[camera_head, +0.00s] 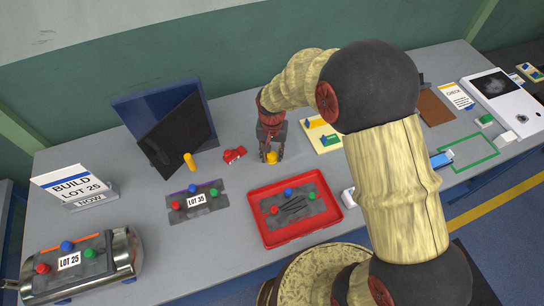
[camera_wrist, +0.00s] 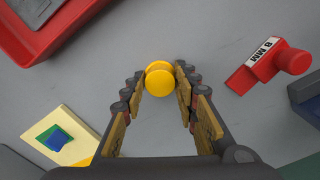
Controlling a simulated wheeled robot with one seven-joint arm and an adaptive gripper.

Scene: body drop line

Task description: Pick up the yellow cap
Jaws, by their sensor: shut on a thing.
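The yellow cap (camera_wrist: 159,84) is a small round yellow piece between my fingertips in the wrist view. In the head view the yellow cap (camera_head: 271,158) shows at the lower end of my gripper, low over the grey table. My gripper (camera_head: 271,152) points down and is shut on the cap, with a finger on each side of it. The gripper (camera_wrist: 160,75) also shows in the wrist view. Whether the cap still touches the table is hard to tell.
A red piece marked 8 MM (camera_wrist: 262,68) lies close beside, also in the head view (camera_head: 234,155). A red tray (camera_head: 258,238) holding a grey plate is in front. A cream board (camera_head: 322,147) lies right.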

